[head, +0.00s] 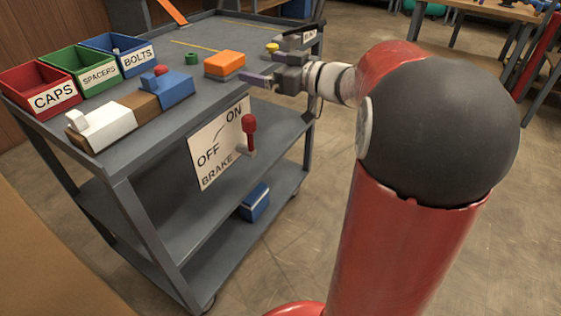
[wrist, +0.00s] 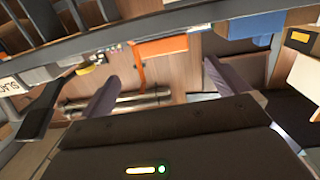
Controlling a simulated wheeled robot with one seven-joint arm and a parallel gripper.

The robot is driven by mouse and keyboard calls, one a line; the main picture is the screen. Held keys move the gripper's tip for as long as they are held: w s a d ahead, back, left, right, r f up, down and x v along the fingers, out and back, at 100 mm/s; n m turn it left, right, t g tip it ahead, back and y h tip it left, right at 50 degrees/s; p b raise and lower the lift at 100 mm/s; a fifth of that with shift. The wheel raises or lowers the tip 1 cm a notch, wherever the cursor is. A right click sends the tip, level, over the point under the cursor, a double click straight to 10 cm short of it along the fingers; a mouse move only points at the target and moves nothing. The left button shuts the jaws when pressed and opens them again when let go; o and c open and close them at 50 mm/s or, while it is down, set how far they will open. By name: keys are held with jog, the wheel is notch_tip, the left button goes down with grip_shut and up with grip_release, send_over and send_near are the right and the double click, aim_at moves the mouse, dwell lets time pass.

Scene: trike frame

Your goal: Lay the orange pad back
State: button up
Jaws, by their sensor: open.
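The orange pad (head: 225,62) is a rounded block on a thin grey base, on the cart top near its right front edge. My gripper (head: 258,78) is just right of it in the head view, with a purple-grey finger pointing left towards the cart. A gap seems to lie between finger and pad; contact cannot be told. In the wrist view my gripper (wrist: 160,72) has its two fingers wide apart with nothing held between them. Orange shapes show beyond them there; I cannot tell whether one is the pad.
A yellow-topped part (head: 272,48) is behind my gripper. A red brake lever (head: 248,128) sticks out from the cart's front.

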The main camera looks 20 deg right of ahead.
jog(key=s+d+r+m+t+h, duration=0.1)
jog(key=s+d+r+m+h, duration=0.1)
jog(key=s+m+h, duration=0.75)
jog(key=s+a+f+n+g, duration=0.1)
jog(key=s+a+f+g, duration=0.3)
jog(key=s+f, duration=0.3)
jog(key=s+a+f+n+g, duration=0.1)
jog(key=s+a+f+g, duration=0.4)
jog(key=s+f, duration=0.3)
jog(key=s, duration=0.4)
jog(key=shift+n+g, duration=0.35)
jog(key=shift+g, duration=0.05)
jog(key=shift+a, duration=0.1)
